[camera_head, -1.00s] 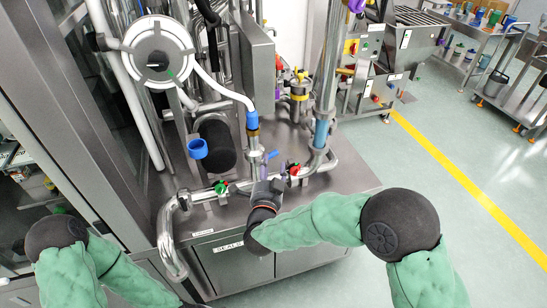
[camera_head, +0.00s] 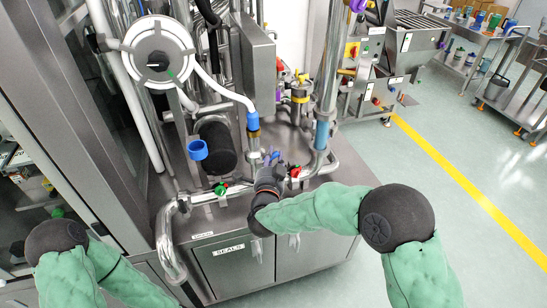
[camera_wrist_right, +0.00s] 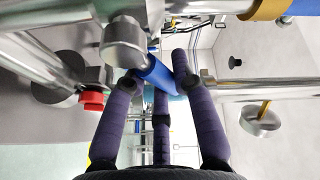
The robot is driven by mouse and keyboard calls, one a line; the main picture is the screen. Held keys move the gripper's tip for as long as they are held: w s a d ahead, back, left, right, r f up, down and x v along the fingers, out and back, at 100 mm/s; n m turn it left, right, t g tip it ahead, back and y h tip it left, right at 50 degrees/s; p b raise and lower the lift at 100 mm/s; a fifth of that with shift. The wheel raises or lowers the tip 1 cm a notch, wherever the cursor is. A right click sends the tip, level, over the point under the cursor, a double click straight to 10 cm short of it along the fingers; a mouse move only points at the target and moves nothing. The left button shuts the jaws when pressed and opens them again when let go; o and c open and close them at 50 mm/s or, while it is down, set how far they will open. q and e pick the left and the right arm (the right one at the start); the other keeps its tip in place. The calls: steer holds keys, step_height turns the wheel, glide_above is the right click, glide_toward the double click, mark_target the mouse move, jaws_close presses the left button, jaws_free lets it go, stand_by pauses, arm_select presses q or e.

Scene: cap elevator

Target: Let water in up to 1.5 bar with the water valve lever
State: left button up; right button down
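The blue lever, likely the water valve lever, lies on the pipework beside the column; it shows in the right wrist view (camera_wrist_right: 158,72) as a short blue bar. My right gripper (camera_head: 271,163) is at this lever, low over the bench top. In the right wrist view its purple fingers (camera_wrist_right: 160,82) are spread, with the lever across their tips; whether they touch it is unclear. A round white-rimmed dial (camera_head: 158,53) with a green mark stands at upper left; its reading is too small to tell. My left arm is at lower left, its gripper out of view.
A red handle (camera_head: 295,171) sits just right of my right gripper, and a green one (camera_head: 220,188) to its left. A blue cup-like part (camera_head: 197,149) and steel pipes crowd the bench (camera_head: 340,182). Open floor (camera_head: 450,180) lies to the right.

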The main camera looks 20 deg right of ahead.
steer(key=shift+f, duration=0.1)
steer(key=shift+d+f+m+g+y+b, duration=0.15)
steer(key=shift+f+m+g+y+b, duration=0.25)
steer(key=shift+m+b, duration=0.55)
steer(key=m, duration=0.1)
steer(key=f+m+b, duration=0.1)
steer(key=m, duration=0.1)
steer(key=shift+f+g+y, duration=0.25)
steer(key=shift+g+y, duration=0.15)
steer(key=c, duration=1)
jaws_free()
steer(key=v, duration=1.2)
